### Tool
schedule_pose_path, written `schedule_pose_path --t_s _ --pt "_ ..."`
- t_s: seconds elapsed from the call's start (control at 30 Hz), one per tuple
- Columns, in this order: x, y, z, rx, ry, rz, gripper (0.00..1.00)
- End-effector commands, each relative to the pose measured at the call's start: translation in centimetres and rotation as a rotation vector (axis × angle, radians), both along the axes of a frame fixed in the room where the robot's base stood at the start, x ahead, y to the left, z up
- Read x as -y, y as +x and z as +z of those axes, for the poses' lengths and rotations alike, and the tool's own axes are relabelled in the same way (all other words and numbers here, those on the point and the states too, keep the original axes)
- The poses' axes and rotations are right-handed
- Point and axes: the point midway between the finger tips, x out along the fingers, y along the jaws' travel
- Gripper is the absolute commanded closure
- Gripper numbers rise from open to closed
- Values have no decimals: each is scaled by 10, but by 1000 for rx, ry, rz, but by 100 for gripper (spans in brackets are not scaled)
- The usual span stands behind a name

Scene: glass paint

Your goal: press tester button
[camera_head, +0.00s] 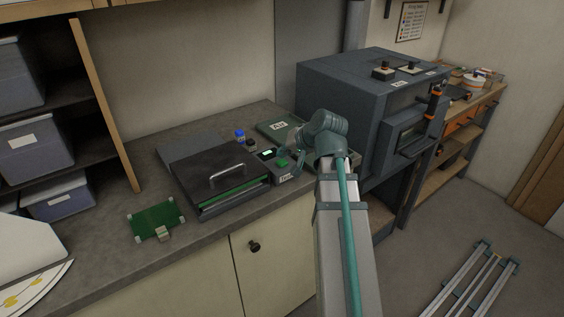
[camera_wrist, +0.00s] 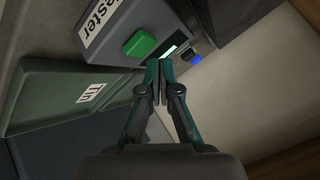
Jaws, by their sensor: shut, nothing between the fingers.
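The tester (camera_head: 218,182) is a dark box with a handled lid on the counter. Its control panel carries a green button (camera_head: 282,163) and a small lit display (camera_head: 268,153). In the wrist view, the green button (camera_wrist: 140,43) sits beside the "Tester" label, up and left of my fingertips. My gripper (camera_wrist: 157,66) is shut and empty, with its fingertips near the panel beside the button and display. Whether they touch the panel, I cannot tell. In the head view, my arm's end hangs just right of the tester panel.
A blue-topped item (camera_head: 239,134) stands behind the tester. A green circuit board (camera_head: 155,220) lies front left. A large grey oven (camera_head: 345,95) stands right.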

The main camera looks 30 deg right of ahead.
Motion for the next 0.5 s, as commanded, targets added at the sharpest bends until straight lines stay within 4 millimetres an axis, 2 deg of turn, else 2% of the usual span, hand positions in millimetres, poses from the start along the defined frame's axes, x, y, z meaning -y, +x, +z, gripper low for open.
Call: schedule_pose_path --t_s 0.5 --pt "0 0 -9 1 0 -1 100"
